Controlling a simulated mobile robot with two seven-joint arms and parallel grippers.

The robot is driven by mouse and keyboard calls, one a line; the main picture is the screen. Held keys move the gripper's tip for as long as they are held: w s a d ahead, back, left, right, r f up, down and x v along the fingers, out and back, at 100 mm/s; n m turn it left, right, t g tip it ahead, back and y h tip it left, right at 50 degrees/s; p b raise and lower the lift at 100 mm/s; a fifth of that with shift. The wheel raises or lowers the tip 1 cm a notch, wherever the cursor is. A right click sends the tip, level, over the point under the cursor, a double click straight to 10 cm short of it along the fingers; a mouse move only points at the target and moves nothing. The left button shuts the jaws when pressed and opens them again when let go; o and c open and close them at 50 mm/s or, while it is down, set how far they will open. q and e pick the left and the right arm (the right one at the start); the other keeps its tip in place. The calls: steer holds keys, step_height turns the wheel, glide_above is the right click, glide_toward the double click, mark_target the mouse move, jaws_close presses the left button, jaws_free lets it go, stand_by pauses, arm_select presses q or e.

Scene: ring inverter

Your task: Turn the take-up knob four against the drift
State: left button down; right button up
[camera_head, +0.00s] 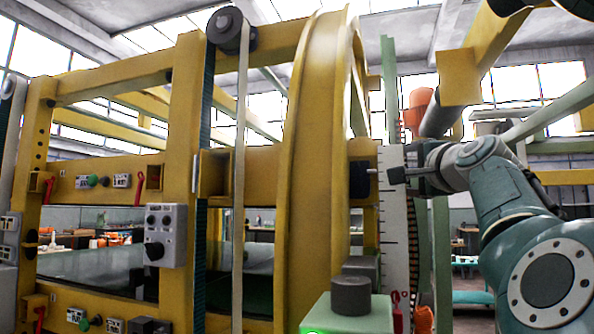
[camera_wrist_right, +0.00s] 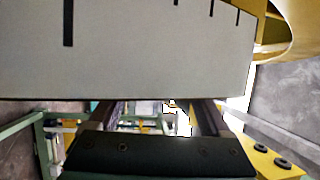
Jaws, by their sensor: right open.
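No label marks the take-up knob, so I cannot tell it for sure. One candidate is a dark grey round knob (camera_head: 350,295) on a pale green box with a lit green spot, low in the middle of the head view. Another is a black block (camera_head: 360,180) on the yellow frame beside the big ring. My right gripper (camera_head: 388,176) reaches in from the right at the white scale plate, close to that block. In the right wrist view its two dark fingers (camera_wrist_right: 155,112) stand apart, with their tips hidden behind the scale plate. My left gripper is out of view.
The white scale plate (camera_head: 393,225) with black tick marks stands upright and fills the top of the right wrist view (camera_wrist_right: 150,65). The big yellow ring (camera_head: 312,180) is just left of it. A grey control box (camera_head: 166,235) with black knobs hangs on the yellow frame further left.

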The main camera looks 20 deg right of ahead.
steer(key=shift+x, duration=1.85)
steer(key=shift+c, duration=0.4)
jaws_close()
steer(key=t+b, duration=0.1)
steer(key=b, duration=0.4)
steer(key=n+t+b, duration=0.1)
steer(key=b, duration=0.3)
steer(key=shift+f+b, duration=0.35)
steer(key=shift+r+b, duration=0.1)
steer(key=shift+b, duration=0.2)
steer(key=shift+r+n+t, duration=0.2)
steer(key=shift+n+t, duration=0.1)
